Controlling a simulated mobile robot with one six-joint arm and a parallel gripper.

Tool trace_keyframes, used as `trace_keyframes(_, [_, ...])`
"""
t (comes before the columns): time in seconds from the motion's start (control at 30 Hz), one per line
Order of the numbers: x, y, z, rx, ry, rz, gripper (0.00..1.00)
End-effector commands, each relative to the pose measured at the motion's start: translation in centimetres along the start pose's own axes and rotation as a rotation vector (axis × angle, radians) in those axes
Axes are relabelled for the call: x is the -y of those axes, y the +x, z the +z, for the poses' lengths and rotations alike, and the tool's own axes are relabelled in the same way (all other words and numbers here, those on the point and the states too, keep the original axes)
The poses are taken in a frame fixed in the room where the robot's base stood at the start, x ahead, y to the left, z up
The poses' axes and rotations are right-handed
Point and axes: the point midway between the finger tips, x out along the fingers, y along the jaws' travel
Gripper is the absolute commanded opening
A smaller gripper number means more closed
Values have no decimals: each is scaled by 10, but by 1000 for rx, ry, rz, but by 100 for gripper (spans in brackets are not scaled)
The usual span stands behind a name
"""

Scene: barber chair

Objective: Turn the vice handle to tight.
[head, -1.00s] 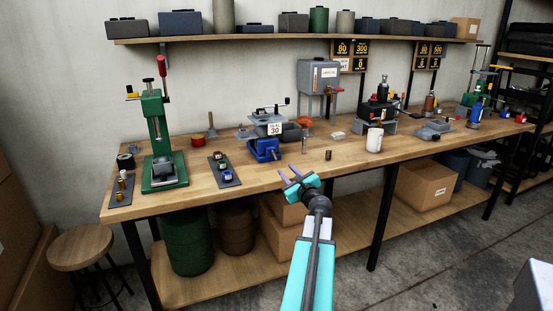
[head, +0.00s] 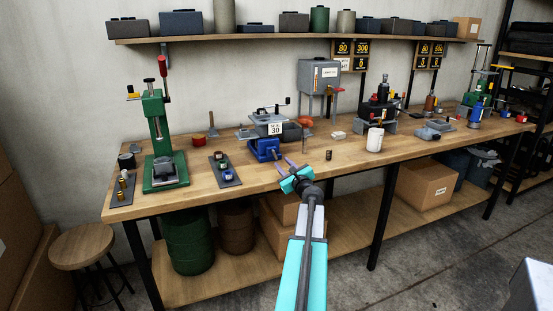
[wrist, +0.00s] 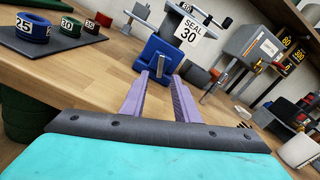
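The blue vice (head: 264,149) stands near the front edge of the bench, left of centre; it also shows in the wrist view (wrist: 168,52). A thin silver bar (wrist: 154,71), which looks like its handle, slants across its front face. A grey device with a "SEAL 30" label (head: 275,129) and a crank sits above the vice. My gripper (head: 285,164) is open and empty, just in front of the vice and near the bench edge. In the wrist view its two purple fingers (wrist: 161,80) point at the silver bar, apart from each other. I cannot tell whether they touch it.
A dark mat (head: 229,181) with several small numbered rings lies left of the vice. A green press (head: 158,140) stands farther left. A white cup (head: 375,139) and a small dark cylinder (head: 328,155) stand to the right. Bare wood (head: 215,197) lies along the front edge.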

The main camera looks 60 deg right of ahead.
Motion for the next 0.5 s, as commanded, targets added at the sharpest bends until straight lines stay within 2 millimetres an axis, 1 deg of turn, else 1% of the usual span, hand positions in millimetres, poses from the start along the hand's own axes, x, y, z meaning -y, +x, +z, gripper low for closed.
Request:
trace_keyframes(0.03, [1,7,0,0,0,1,28])
trace_keyframes(0.5, [1,51,0,0,-1,0,28])
